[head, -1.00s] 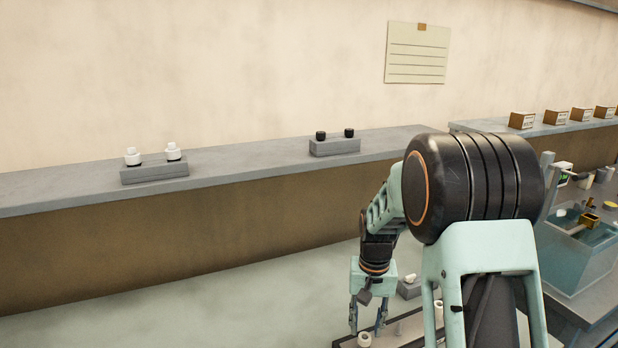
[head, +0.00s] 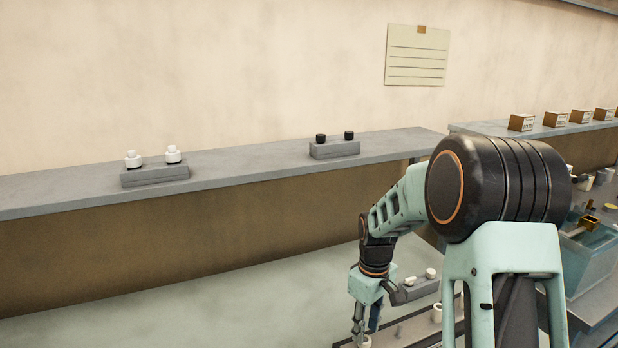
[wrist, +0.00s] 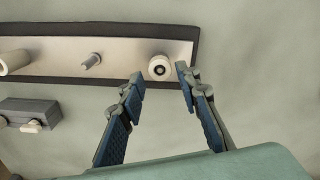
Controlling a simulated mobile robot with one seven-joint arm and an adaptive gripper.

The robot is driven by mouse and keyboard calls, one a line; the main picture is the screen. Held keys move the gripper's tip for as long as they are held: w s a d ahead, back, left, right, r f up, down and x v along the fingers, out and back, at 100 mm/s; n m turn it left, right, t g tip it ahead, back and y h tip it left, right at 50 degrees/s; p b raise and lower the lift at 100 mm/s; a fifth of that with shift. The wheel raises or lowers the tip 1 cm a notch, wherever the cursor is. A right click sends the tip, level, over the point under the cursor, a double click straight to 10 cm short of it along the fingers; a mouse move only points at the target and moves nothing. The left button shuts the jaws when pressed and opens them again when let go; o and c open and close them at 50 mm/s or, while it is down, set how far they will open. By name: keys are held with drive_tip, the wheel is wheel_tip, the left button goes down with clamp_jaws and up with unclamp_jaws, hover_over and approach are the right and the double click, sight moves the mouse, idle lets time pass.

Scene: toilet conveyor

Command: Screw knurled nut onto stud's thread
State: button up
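A round white piece with a dark centre (wrist: 159,68), which looks like the knurled nut, sits at the right end of a pale strip on a dark base (wrist: 122,54). A thin grey peg, which looks like the stud (wrist: 91,60), stands at the middle of the strip. My gripper (wrist: 159,73) is open, its blue fingertips on either side of the round piece with gaps showing. Whether they are level with it or above it I cannot tell.
A white cylinder (wrist: 13,62) stands at the strip's left end. A grey block (wrist: 28,108) with white parts lies beside the strip. A shelf (head: 250,165) at the back holds a block with white fittings (head: 155,175) and one with black knobs (head: 335,149).

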sight(365, 339)
drive_tip(key=shift+n, duration=0.5)
drive_tip(key=shift+f, duration=0.15)
drive_tip(key=shift+f+b, duration=1.05)
drive_tip(key=shift+f, duration=0.35)
drive_tip(key=c, duration=0.8)
drive_tip(key=m, duration=0.5)
drive_tip(key=shift+b, duration=0.4)
drive_tip(key=shift+c, duration=0.2)
